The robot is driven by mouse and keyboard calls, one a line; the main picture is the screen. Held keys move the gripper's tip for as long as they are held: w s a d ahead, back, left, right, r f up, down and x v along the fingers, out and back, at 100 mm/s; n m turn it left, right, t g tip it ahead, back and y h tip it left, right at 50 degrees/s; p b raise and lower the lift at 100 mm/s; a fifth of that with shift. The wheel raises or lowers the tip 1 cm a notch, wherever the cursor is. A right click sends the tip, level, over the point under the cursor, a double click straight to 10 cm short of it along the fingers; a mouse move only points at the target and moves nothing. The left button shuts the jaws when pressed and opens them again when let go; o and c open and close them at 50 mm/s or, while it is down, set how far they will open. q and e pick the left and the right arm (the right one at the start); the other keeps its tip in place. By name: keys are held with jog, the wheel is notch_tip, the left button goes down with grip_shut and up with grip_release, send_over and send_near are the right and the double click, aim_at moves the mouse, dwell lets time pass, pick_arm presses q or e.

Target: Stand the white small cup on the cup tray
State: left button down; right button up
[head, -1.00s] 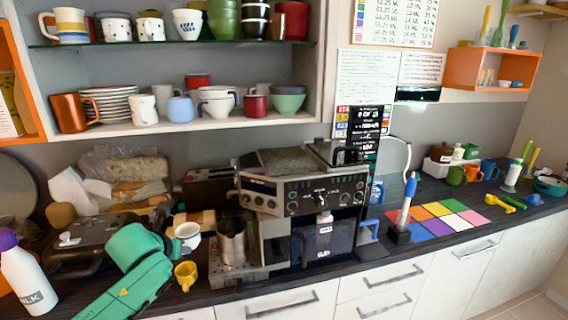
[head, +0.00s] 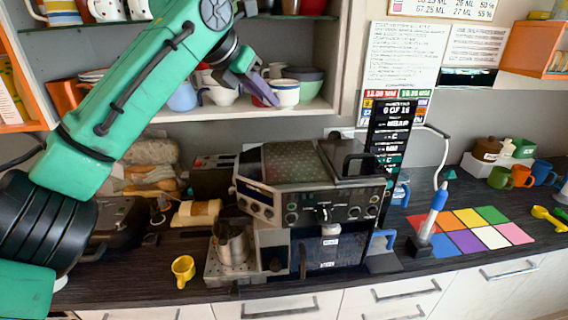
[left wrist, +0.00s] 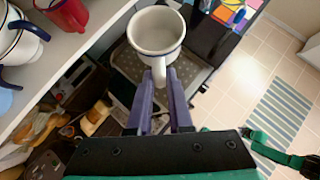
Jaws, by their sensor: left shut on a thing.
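My left gripper (head: 266,92) is shut on the white small cup (head: 286,94), which has a dark blue rim and is held up in front of the lower cabinet shelf. In the left wrist view the purple fingers (left wrist: 166,90) close around the handle of the cup (left wrist: 156,32), and I look into its empty inside. The cup tray, the dark perforated top of the coffee machine (head: 292,163), lies bare below the cup. The tray also shows beneath the cup in the left wrist view (left wrist: 128,64). My right gripper is not in view.
The shelf edge (head: 240,113) and shelf cups, such as a white one (head: 220,95), are close behind the held cup. A raised black frame (head: 350,158) stands at the machine's right side. A steel jug (head: 231,245) and a yellow cup (head: 183,269) stand lower down.

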pick_arm(q)
jog(key=f, duration=0.5)
jog(key=f+p, duration=0.1)
jog(key=f, duration=0.4)
jog(key=f+p, duration=0.1)
jog(key=f, duration=0.4)
jog(key=shift+s+a+f, duration=0.15)
jog(key=shift+a+f, duration=0.25)
jog(key=shift+s+a+f, duration=0.1)
jog(key=shift+a+f, duration=0.1)
jog(key=shift+f, duration=0.05)
jog(key=c, duration=0.8)
grip_release()
jog(key=shift+d+f, duration=0.1)
jog(key=shift+d, duration=0.05)
jog(key=shift+c, duration=0.2)
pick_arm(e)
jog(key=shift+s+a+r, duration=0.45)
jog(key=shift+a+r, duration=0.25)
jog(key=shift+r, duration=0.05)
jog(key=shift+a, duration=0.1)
